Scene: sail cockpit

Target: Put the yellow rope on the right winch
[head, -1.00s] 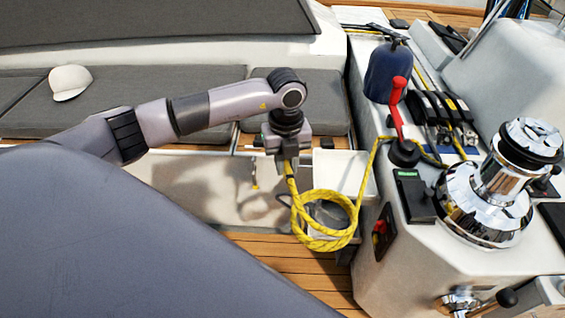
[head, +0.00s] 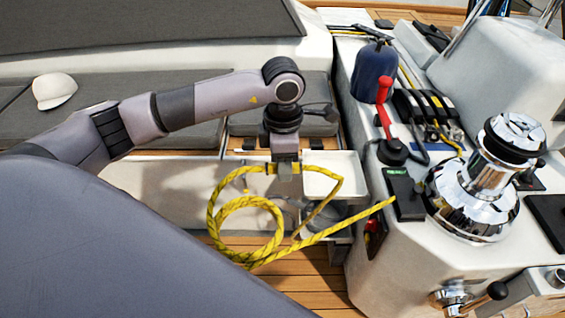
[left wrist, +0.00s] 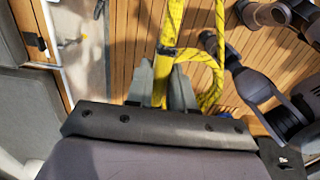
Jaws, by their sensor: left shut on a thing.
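The yellow rope (head: 245,258) hangs in loose loops below my left gripper (head: 284,172) in the head view. The left gripper points down and is shut on the rope. In the left wrist view the rope (left wrist: 172,30) passes between the fingers (left wrist: 162,92). My right gripper does not show.
The white console (head: 400,268) carries a red-handled lever (head: 384,110), a black panel (head: 404,196) and a blue bag (head: 374,74). A white tray (head: 330,182) is beside the gripper. A white cap (head: 54,91) lies on the grey bench. A winch handle (head: 495,291) sticks out low in front.

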